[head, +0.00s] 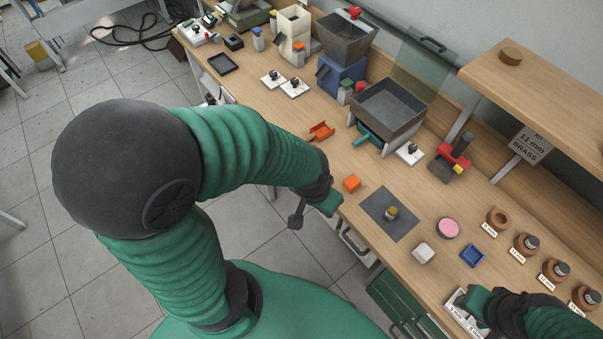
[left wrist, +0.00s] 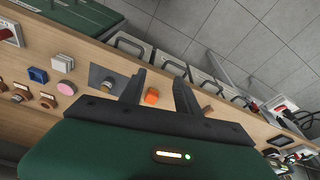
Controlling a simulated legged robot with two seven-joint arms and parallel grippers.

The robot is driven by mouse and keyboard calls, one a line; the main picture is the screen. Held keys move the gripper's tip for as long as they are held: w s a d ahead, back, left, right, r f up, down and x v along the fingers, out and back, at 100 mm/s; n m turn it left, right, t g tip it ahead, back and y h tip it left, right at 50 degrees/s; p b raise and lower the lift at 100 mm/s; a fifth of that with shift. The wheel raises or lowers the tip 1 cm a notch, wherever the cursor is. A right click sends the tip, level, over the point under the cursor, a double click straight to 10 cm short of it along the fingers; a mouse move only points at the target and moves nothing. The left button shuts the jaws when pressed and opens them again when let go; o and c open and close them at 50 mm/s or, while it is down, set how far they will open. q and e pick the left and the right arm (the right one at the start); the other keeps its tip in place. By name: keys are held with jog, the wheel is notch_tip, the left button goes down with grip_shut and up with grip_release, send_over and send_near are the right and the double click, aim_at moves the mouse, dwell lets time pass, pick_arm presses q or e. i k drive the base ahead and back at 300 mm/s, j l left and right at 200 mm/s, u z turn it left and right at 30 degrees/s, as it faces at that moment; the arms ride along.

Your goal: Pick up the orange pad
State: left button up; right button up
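The orange pad (head: 352,183) is a small orange block on the wooden bench, left of a dark grey mat (head: 376,222). My left gripper (head: 328,202) is at the bench's front edge, just short of the pad. In the left wrist view its two dark fingers (left wrist: 160,92) are spread apart, and the orange pad (left wrist: 152,97) shows in the gap between them, apart from both. My right gripper (head: 478,301) is low at the right, over a white tray; its fingers cannot be made out.
A brass-coloured cylinder (head: 391,213) stands on the mat. A white block (head: 423,252), pink disc (head: 447,228) and blue tray (head: 472,255) lie to its right. An orange scoop-like piece (head: 321,131) and a grey hopper (head: 388,108) are behind the pad.

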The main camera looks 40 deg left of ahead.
aim_at(352, 183)
jog(key=u, duration=0.7)
jog(key=i+j, duration=0.2)
jog(key=j, duration=0.2)
jog(key=i+j, duration=0.15)
jog(key=j, duration=0.2)
jog(key=i+j, duration=0.2)
jog(key=j, duration=0.2)
jog(key=i+j+z, duration=0.1)
jog(key=z, duration=1.6)
